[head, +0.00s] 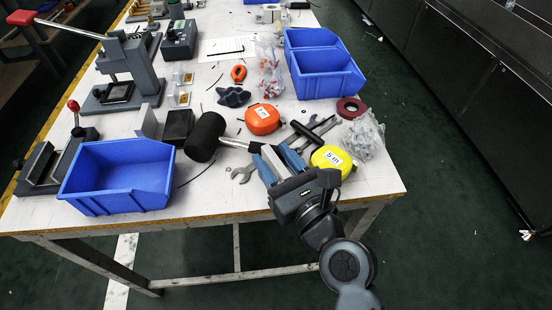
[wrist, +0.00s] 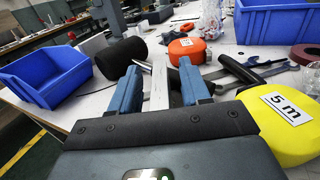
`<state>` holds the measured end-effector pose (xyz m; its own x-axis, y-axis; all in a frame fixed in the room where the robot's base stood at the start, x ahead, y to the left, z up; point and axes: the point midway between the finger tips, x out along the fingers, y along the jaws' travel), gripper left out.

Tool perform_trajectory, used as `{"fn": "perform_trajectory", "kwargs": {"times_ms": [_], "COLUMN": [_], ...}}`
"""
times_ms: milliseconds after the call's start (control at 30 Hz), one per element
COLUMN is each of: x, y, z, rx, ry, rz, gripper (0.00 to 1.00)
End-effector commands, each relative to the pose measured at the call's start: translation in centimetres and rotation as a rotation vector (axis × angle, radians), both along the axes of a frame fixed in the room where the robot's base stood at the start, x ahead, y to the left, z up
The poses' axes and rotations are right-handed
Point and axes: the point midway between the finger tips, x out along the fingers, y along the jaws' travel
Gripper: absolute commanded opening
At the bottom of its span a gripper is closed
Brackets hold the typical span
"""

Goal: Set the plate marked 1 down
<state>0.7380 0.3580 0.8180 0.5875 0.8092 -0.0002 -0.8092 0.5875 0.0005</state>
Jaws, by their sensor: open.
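I can make out no plate with a legible 1. In the wrist view, a narrow pale strip (wrist: 160,88) shows between the two blue fingers of my gripper (wrist: 160,82). It may be a plate seen edge-on, but I cannot tell, and no marking shows on it. My gripper is open. In the head view, my gripper (head: 272,158) is over the front right part of the white table (head: 215,190), beside the handle of a black mallet (head: 205,137).
A yellow tape measure marked 5 m (head: 331,161) is just right of my gripper. Wrenches (head: 243,173), an orange tape measure (head: 262,119) and a clear bag (head: 363,134) lie close by. A blue bin (head: 118,178) is at left; more blue bins (head: 325,73) stand behind. The front strip is clear.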

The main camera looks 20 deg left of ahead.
Motion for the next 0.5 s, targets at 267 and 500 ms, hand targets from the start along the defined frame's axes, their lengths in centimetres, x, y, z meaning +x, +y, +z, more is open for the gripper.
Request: {"fn": "perform_trajectory", "kwargs": {"times_ms": [267, 500], "x": [-0.4, -3.1], "y": [-0.7, -4.3], "z": [0.2, 0.1], "rx": [-0.001, -0.002], "ry": [0.001, 0.001], "rz": [-0.001, -0.003], "gripper": [0.47, 0.47]}}
